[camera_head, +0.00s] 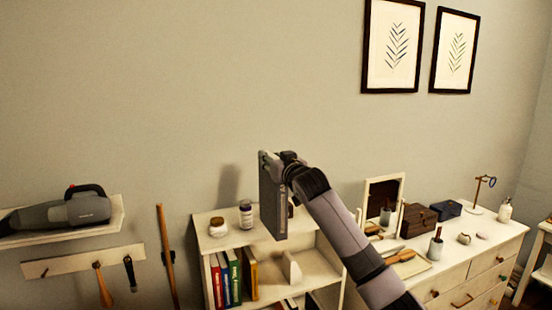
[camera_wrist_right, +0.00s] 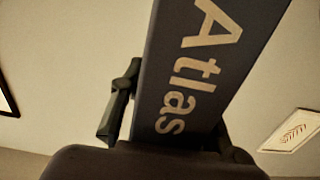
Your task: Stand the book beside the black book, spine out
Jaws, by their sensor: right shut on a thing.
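My right gripper (camera_head: 283,163) is shut on a dark grey book (camera_head: 272,208), near its upper end. The book hangs upright in the air in front of the wall and the top of the white bookshelf (camera_head: 318,272). In the right wrist view the book (camera_wrist_right: 190,75) fills the middle, with "Atlas" in pale letters on its face; one finger (camera_wrist_right: 120,105) shows at its left side. Several upright books (camera_head: 232,277) stand in the shelf at the left, in red, green and yellow-brown tones. I cannot clearly pick out the black book among them. My left gripper is not in view.
A white divider (camera_head: 291,268) stands in the shelf right of the books, with a gap between. A dresser (camera_head: 490,248) with a mirror (camera_head: 384,200) and boxes is at the right.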

